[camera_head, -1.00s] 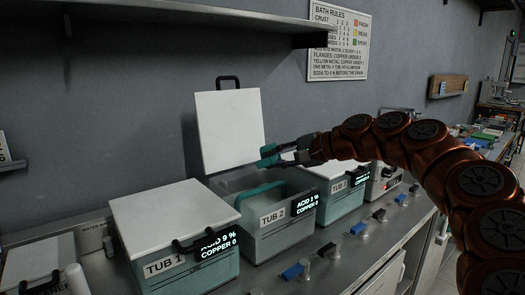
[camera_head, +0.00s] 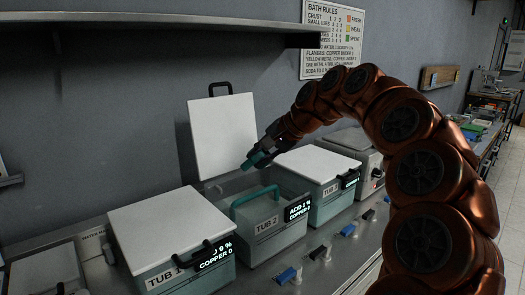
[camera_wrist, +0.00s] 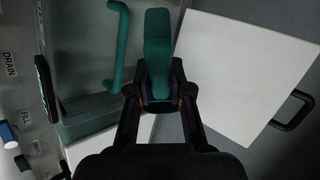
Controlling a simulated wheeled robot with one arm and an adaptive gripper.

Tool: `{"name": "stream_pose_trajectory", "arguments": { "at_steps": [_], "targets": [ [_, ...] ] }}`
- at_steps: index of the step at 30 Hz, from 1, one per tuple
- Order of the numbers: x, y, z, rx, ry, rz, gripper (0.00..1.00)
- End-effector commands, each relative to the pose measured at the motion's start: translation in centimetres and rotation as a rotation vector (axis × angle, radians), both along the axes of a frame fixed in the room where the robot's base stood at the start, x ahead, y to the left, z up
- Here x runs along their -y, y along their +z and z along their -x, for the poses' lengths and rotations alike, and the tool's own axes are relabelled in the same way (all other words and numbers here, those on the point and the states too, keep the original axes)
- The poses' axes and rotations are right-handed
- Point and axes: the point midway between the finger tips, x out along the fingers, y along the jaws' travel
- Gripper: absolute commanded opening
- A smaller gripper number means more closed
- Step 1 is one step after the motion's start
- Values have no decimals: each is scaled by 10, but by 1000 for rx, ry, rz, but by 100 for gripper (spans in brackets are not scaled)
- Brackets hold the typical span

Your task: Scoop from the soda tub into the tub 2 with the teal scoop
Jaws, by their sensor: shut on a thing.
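My gripper (camera_head: 271,143) is shut on the teal scoop (camera_head: 256,159) and holds it above the open tub 2 (camera_head: 282,242), near its back. The scoop tilts down to the left. In the wrist view the scoop (camera_wrist: 157,50) sits between the fingers of my gripper (camera_wrist: 160,88); its far end and any contents cannot be made out. Tub 2's white lid (camera_head: 220,132) stands raised behind it. A teal bar handle (camera_head: 238,201) arches inside the tub, and it also shows left of the scoop in the wrist view (camera_wrist: 119,45). I cannot identify the soda tub.
Tub 1 (camera_head: 185,274), closed with a white lid, stands left of tub 2. Another lidded tub (camera_head: 324,207) stands right, with a grey machine (camera_head: 350,150) beyond. Blue and black valves (camera_head: 288,274) line the front edge. A shelf (camera_head: 150,32) overhangs the wall.

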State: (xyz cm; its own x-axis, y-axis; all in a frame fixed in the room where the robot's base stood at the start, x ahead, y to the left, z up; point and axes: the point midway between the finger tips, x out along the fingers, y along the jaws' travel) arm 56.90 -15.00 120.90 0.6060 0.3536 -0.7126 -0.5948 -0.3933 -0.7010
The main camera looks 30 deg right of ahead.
Motion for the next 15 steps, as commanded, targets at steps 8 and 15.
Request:
{"name": "stream_pose_trajectory", "arguments": {
  "at_steps": [8,15],
  "targets": [
    [-6,15,-7,-122,-9,122,0],
    [-12,25,-13,-223,-17,226,0]
  ]
}}
